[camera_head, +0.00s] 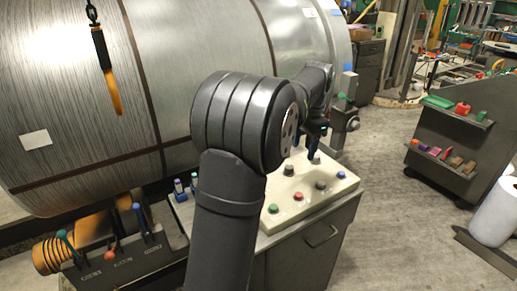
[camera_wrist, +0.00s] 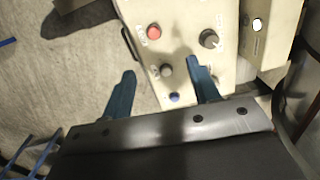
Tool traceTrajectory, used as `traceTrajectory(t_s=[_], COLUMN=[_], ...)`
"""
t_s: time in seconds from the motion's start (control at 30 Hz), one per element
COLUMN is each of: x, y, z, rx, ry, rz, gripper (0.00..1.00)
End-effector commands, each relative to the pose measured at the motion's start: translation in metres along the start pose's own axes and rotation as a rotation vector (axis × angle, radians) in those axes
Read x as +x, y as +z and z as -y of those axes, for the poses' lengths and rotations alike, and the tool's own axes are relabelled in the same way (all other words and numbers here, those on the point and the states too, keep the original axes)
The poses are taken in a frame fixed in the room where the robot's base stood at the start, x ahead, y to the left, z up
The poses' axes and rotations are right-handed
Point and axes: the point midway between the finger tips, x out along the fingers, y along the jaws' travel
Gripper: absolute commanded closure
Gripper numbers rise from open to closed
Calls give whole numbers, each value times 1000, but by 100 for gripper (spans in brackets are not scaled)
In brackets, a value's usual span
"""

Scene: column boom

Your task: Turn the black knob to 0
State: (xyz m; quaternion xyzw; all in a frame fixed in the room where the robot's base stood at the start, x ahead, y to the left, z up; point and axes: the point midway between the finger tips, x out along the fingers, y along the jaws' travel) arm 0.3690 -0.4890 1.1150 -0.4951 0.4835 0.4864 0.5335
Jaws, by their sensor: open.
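A cream control panel (camera_head: 262,222) stands on a grey cabinet, with buttons and dark knobs on its top. In the wrist view, a small dark knob (camera_wrist: 166,70) appears between my fingertips, and a larger dark knob (camera_wrist: 208,38) with labels around it is up and right. I cannot tell which is the task's black knob; their scale marks and pointers are too small to read. In the head view, a dark knob (camera_head: 320,185) sits between red and blue buttons. My gripper (camera_wrist: 161,67) is open and empty, its blue fingers over the panel. My arm hides part of the panel.
Around the knobs are a red button (camera_wrist: 153,32), a blue button (camera_wrist: 174,97) and a green button (camera_head: 273,209). A large metal cylinder (camera_head: 60,90) is behind the panel. Levers (camera_head: 142,220) stand at left. Open floor (camera_head: 385,235) lies right of the cabinet.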

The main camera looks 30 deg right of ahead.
Motion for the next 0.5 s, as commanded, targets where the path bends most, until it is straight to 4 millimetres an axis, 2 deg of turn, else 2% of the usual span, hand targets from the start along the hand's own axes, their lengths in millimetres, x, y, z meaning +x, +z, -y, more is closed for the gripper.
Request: traceTrajectory(t_s=[0.3, 0.4, 0.5], x=[2, 4, 5], y=[-36, -41, -44], z=[80, 97, 107], rx=[109, 142, 161], ry=[14, 16, 18], rz=[-34, -44, -48], gripper=[45, 45, 45])
